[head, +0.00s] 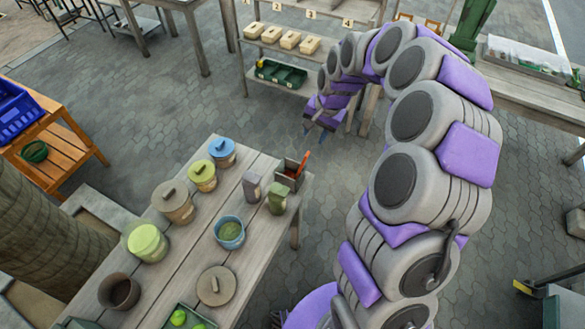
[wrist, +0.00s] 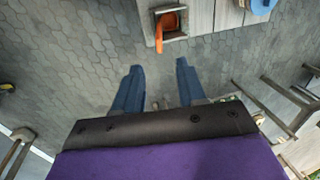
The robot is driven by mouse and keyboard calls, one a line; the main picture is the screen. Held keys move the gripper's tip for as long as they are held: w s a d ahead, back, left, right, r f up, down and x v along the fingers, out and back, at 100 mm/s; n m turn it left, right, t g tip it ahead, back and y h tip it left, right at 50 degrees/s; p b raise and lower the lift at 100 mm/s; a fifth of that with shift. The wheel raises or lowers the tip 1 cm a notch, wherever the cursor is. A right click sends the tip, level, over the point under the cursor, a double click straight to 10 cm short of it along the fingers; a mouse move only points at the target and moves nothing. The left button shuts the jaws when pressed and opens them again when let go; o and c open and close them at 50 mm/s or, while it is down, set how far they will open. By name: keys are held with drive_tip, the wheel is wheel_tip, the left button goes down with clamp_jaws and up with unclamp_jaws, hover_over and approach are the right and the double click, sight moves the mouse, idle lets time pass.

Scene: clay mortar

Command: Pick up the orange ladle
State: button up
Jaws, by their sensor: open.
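The orange ladle (head: 304,161) leans out of a small dark square holder (head: 288,175) at the right end of the grey wooden table in the head view. In the wrist view the ladle (wrist: 159,34) shows at the top, in the holder (wrist: 180,37) at the table's edge. My gripper (wrist: 157,70) is open and empty, its two blue fingers apart below the ladle in that view. In the head view my gripper (head: 321,126) hangs beyond the table's end, apart from the ladle.
The table (head: 185,240) also holds lidded pots, including a blue-lidded one (head: 222,147), a cup of green (head: 230,231) and two small blocks. A shelf with numbered boxes (head: 291,40) stands behind. Paved floor (head: 170,90) lies free between them.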

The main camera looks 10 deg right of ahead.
drive_tip(key=x, duration=0.6)
drive_tip(key=b+x, duration=0.1)
drive_tip(key=x, duration=0.5)
drive_tip(key=shift+w+a+f, duration=0.1)
drive_tip(key=shift+w+f, duration=0.15)
drive_tip(key=shift+f, duration=0.05)
drive_tip(key=f, duration=0.1)
drive_tip(key=f+b, duration=0.1)
drive_tip(key=f, duration=0.1)
drive_tip(key=w+d+f, duration=0.1)
drive_tip(key=shift+d+f+b, duration=0.1)
drive_tip(key=shift+f+b, duration=0.2)
drive_tip(key=shift+f, duration=0.2)
drive_tip(key=shift+a, duration=0.9)
drive_tip(key=shift+c, duration=1.3)
drive_tip(key=shift+d, duration=0.65)
clamp_jaws()
drive_tip(key=shift+a+r, duration=0.1)
drive_tip(key=shift+a, duration=0.35)
